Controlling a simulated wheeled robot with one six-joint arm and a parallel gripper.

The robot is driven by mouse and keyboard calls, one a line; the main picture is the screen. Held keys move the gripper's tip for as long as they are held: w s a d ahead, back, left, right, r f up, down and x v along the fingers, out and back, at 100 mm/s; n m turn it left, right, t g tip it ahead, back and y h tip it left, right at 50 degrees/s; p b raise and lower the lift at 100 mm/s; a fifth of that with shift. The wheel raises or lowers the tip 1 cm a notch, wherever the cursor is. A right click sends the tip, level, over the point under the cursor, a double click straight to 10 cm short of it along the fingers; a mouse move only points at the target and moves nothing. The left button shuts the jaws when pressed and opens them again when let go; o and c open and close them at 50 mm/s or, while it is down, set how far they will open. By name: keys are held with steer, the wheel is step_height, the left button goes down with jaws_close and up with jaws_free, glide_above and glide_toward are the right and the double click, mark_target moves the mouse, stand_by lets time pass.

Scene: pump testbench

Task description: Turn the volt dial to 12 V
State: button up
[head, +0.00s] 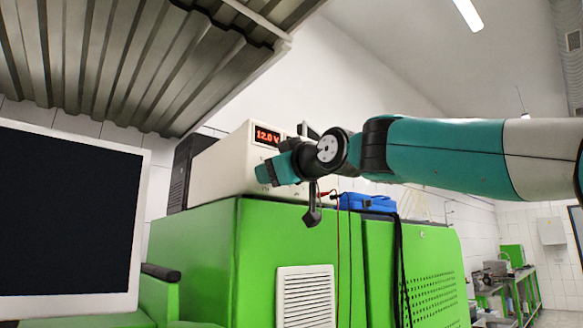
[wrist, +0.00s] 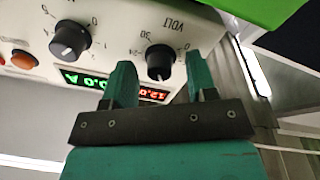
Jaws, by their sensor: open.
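The volt dial (wrist: 160,60) is a black knob on the cream power supply panel, with the VOLT label and scale numbers upside down beside it in the wrist view. My gripper (wrist: 159,62) is open, with a teal finger on each side of the volt dial in that view; contact cannot be told. The red display (head: 267,136) reads 12.0 V in the head view. In the head view, my gripper (head: 270,173) is in front of the power supply (head: 223,164) and hides its dials.
A second black dial (wrist: 70,40), an orange button (wrist: 24,59) and a green display (wrist: 82,79) share the panel. The supply stands on a green cabinet (head: 205,240). A blue case (head: 367,201) and hanging cables are to its right. A monitor (head: 65,215) is at left.

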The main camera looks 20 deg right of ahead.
steer(key=b+v, duration=1.1)
steer(key=v, duration=0.6)
steer(key=shift+f, duration=0.15)
steer(key=shift+d, duration=0.1)
